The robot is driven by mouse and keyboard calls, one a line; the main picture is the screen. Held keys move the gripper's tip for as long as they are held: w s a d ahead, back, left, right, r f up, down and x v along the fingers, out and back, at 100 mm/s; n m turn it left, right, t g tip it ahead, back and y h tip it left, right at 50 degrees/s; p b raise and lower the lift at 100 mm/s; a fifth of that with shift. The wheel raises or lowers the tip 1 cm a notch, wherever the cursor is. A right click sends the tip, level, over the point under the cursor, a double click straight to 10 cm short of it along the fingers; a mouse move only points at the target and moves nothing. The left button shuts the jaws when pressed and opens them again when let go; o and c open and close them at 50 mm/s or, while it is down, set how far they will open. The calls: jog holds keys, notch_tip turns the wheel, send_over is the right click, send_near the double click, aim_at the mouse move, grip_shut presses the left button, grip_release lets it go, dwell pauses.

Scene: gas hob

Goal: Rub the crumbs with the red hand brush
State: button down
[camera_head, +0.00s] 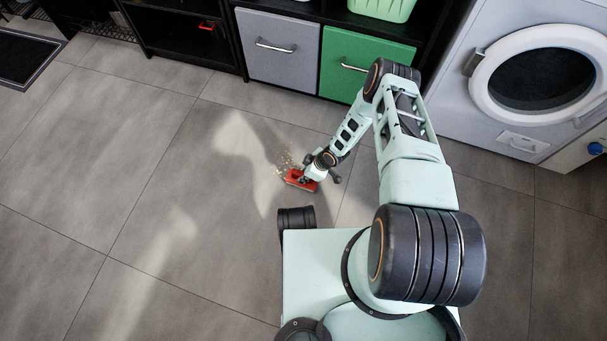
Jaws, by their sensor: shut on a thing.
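The red hand brush (301,181) is at floor level in the middle of the view, just in front of my base. My gripper (306,176) is shut on it from above and to the right. The crumbs (287,162) are a small scatter of pale bits on the grey tiles. They lie right beside the brush, on its far and left sides. The brush's bristles are hidden, so I cannot tell whether they touch the floor. Some crumbs may be hidden under the brush or gripper.
A cabinet with a grey drawer (277,48) and a green drawer (362,62) stands at the back. A white washing machine (475,75) is at the right. A dark mat (25,58) lies far left. The tiled floor (130,150) to the left is clear.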

jog(key=shift+w+f, duration=0.1)
jog(key=shift+w+d, duration=0.65)
jog(key=shift+w, duration=1.05)
jog(key=shift+w+d, duration=0.6)
jog(key=shift+w, duration=1.15)
jog(key=shift+w+d, duration=0.65)
jog(key=shift+w, duration=1.05)
jog(key=shift+w+d+f, duration=0.1)
jog(key=shift+w+d, duration=0.25)
jog(key=shift+w, duration=0.45)
jog(key=shift+w+d, duration=0.3)
jog(key=shift+w, duration=0.75)
